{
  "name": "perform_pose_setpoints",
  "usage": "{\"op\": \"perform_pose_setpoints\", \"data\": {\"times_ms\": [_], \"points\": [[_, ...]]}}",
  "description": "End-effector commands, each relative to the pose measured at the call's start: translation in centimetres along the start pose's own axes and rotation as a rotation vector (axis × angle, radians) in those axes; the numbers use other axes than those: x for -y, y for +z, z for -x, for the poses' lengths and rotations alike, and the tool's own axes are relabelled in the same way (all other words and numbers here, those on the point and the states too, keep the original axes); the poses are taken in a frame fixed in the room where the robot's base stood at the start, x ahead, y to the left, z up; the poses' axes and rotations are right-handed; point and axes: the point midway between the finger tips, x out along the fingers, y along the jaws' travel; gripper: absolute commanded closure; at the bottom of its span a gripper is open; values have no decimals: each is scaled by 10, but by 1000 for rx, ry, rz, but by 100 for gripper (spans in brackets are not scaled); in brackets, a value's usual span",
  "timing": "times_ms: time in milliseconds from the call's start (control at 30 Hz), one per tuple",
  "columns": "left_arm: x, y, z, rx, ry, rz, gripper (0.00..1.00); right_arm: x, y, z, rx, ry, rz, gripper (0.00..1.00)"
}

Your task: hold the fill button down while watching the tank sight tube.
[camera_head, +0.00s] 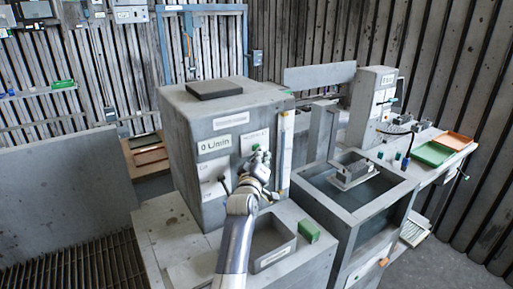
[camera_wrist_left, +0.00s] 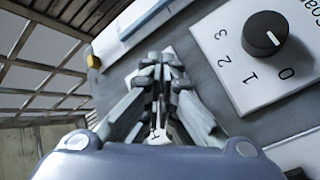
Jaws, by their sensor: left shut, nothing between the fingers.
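My left gripper (camera_head: 259,158) reaches up to the front of a grey box-shaped housing (camera_head: 190,125). Its fingers are shut with nothing between them. In the left wrist view the closed fingertips (camera_wrist_left: 162,62) are over a small pale plate on the grey panel. I cannot tell whether they touch it. The fill button does not show clearly; the fingers may cover it. A tall narrow strip with a pale scale, seemingly the sight tube (camera_head: 286,145), stands at the housing's right front edge. Its level is too small to read. My right gripper is not in view.
A black knob (camera_wrist_left: 265,33) marked 0 to 3 is on a white plate right of the fingers. A display (camera_head: 214,145) is on the housing front. An open tank (camera_head: 378,205) stands right, with green (camera_head: 434,153) and orange trays beyond.

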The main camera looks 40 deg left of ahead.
Motion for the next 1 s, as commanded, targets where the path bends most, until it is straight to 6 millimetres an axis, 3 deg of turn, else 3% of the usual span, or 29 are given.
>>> {"op": "perform_pose_setpoints", "data": {"times_ms": [500,1000], "points": [[-6,6,8,2,0,0,100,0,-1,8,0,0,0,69],[-30,28,39,1,0,1,100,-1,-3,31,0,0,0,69]]}}
